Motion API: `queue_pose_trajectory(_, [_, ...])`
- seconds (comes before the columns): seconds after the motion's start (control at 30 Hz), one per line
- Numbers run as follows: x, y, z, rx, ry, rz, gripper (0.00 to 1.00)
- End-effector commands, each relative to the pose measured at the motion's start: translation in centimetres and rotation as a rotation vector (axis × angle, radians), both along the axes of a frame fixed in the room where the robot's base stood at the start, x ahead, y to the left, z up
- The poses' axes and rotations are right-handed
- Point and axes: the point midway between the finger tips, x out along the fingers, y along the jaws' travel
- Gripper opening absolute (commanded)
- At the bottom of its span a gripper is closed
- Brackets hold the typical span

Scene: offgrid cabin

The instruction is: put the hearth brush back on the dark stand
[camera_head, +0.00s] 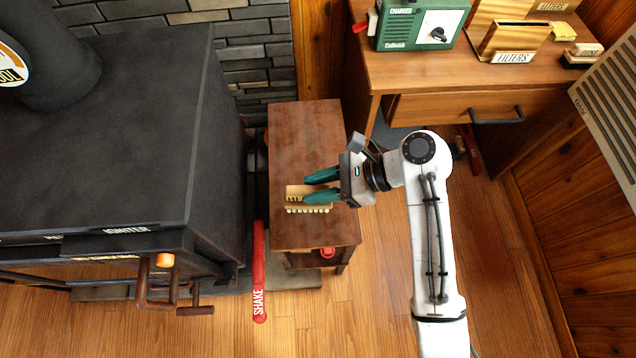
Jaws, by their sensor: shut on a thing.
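My gripper (306,189) has teal fingers and reaches left over a small dark brown wooden stand (305,130) beside the stove. Its fingers are shut on a small pale tan piece, which I take to be the hearth brush (295,190). Dark notches show on it, and a row of pale tufts runs along its near edge. The fingers cover part of it. It shows over the near half of the stand's top; from this high view I cannot tell whether it touches the top or hangs just above.
A large black stove (110,130) stands close on the left, with a red SHAKE handle (259,275) jutting forward. A wooden desk (430,75) at the upper right holds a green device (421,25) and a filter box (512,40). The far half of the stand's top is bare.

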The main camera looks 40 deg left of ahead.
Motion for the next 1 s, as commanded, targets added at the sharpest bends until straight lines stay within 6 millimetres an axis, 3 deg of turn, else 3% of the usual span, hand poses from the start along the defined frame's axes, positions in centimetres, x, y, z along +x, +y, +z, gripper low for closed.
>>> queue_pose_trajectory(0.67, [-0.1, -0.1, 0.4, 0.002, 0.000, 0.009, 0.00])
queue_pose_trajectory(1.0, [-0.1, -0.1, -2.1, 0.002, 0.000, 0.009, 0.00])
